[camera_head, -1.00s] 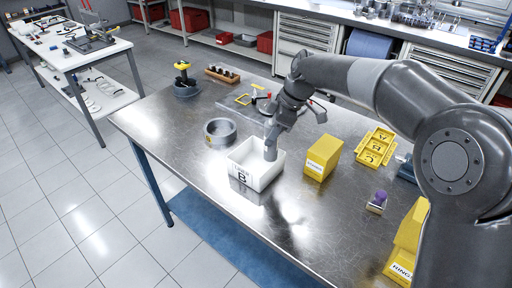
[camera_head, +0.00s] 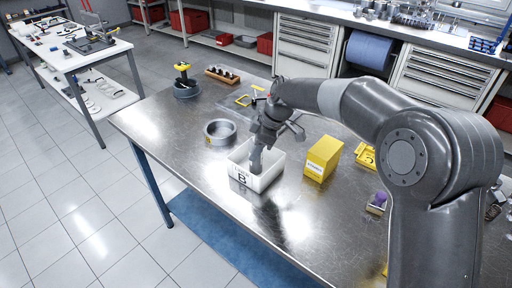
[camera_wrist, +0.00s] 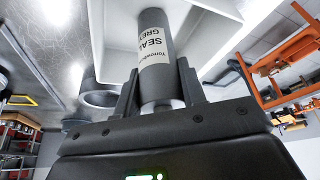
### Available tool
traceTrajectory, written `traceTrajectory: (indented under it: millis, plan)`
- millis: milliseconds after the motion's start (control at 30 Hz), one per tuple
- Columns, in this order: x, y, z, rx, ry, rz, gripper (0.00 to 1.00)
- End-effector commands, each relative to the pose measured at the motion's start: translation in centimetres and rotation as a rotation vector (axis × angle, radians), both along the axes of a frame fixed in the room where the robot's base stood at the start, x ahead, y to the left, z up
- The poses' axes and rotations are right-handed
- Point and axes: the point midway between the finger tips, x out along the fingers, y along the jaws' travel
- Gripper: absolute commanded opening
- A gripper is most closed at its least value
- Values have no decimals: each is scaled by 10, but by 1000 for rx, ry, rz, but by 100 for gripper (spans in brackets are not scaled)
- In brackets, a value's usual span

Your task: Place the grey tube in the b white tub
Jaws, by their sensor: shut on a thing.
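The grey tube (camera_wrist: 156,50) carries a white label reading "SEAL GREY". In the wrist view my gripper (camera_wrist: 158,95) is shut on it, one finger on each side. In the head view the tube (camera_head: 256,160) hangs down from my gripper (camera_head: 262,142), its lower end over or inside the opening of the white tub (camera_head: 242,181). I cannot tell whether it touches the tub floor. The tub is marked "B" on its front and stands on the metal table. Its white wall also shows in the wrist view (camera_wrist: 210,35).
A yellow box (camera_head: 322,158) stands right of the tub. A grey ring (camera_head: 220,132) lies just left behind it. A yellow-topped grey part (camera_head: 185,82) and a rack of dark pieces (camera_head: 222,75) are farther back. The table front is mostly clear.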

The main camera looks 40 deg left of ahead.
Motion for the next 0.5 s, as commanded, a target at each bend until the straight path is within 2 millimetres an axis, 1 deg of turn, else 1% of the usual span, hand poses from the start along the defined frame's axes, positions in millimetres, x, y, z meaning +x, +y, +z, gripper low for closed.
traceTrajectory:
  millis: [33, 67, 300, 500]
  plan:
    - [0, 0, -2, 0, 0, -1, 8]
    - [0, 0, -2, 0, 0, -1, 39]
    - [0, 0, -2, -1, 1, -1, 59]
    - [0, 0, -2, -1, 1, 0, 59]
